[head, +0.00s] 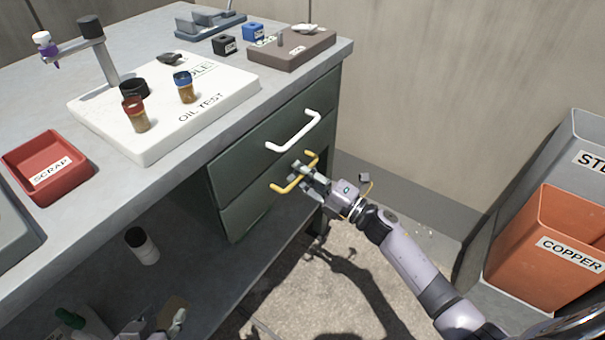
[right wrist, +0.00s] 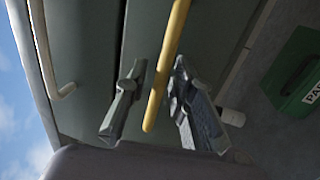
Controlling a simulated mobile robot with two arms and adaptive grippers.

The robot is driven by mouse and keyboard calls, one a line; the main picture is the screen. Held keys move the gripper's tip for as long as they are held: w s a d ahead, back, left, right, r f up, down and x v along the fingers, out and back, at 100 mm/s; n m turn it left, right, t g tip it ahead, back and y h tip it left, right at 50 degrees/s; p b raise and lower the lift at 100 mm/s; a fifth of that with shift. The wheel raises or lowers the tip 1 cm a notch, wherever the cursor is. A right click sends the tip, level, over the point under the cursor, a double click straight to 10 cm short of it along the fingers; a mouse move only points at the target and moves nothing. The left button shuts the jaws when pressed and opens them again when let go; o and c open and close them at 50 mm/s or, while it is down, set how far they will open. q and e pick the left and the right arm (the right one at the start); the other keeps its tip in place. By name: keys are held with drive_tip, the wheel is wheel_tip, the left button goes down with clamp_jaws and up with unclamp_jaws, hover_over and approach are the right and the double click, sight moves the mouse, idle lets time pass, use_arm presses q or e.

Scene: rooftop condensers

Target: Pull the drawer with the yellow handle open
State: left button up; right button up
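The yellow handle (head: 295,176) is on the lower drawer (head: 240,187) of the dark green cabinet under the bench. That drawer looks shut, its front in line with the one above. My right gripper (head: 305,173) is at the handle. In the right wrist view the yellow handle (right wrist: 165,70) passes between the two separated fingers of my right gripper (right wrist: 160,95), closer to the right finger. A gap shows between the handle and the left finger. My left gripper (head: 155,328) is partly visible at the bottom edge, low beside the bench; its finger state is unclear.
A white handle (head: 293,133) is on the upper drawer just above. The bench top holds a white oil test board (head: 165,100) and a red scrap tray (head: 46,165). An orange copper bin (head: 550,245) stands at the right. Floor in front of the drawers is clear.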

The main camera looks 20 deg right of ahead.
clamp_jaws()
idle(0.6)
